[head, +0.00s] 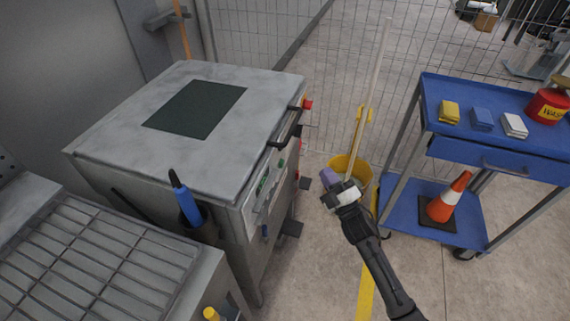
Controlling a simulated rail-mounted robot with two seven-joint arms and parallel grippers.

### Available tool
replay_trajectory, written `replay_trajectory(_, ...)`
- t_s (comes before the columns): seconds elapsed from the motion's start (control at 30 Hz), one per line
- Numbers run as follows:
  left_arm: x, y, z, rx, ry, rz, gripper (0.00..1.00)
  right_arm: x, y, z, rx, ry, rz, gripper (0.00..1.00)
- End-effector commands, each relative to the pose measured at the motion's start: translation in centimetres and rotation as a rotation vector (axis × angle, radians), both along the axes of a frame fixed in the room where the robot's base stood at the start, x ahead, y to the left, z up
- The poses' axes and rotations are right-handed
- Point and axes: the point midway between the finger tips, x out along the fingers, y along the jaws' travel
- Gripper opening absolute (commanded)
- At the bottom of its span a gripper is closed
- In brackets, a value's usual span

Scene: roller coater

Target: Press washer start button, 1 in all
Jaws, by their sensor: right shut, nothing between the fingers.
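The washer is a grey metal cabinet (135,135) with a dark green panel on its lid, left of centre. Its front faces right and shows at a steep slant. A small green button (281,162) shows on that front, below a black handle (290,135). A green-marked plate (263,184) sits nearer on the same front. A red knob (307,104) sticks out at the far corner. I cannot read which control is the start button. My right gripper (338,187) is shut and empty, right of the washer front and apart from it in this view. My left gripper is out of view.
A yellow bucket (352,166) with a mop handle stands behind my right gripper. A blue cart (455,145) with cloths, a red can (548,106) and a traffic cone (449,197) stands at right. A grated table (85,255) is at lower left. A wire fence closes the back.

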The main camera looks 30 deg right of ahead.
Motion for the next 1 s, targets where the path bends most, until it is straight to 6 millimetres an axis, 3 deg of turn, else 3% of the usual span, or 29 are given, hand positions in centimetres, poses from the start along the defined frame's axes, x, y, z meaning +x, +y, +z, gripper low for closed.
replay_trajectory(0.7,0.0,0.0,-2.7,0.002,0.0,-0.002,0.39,5.7,4.5,-0.1,0.002,-0.001,0.002,0.0)
replay_trajectory(1.0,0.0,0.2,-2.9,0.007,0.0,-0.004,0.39,6.8,5.3,0.0,0.001,0.0,0.0,0.0)
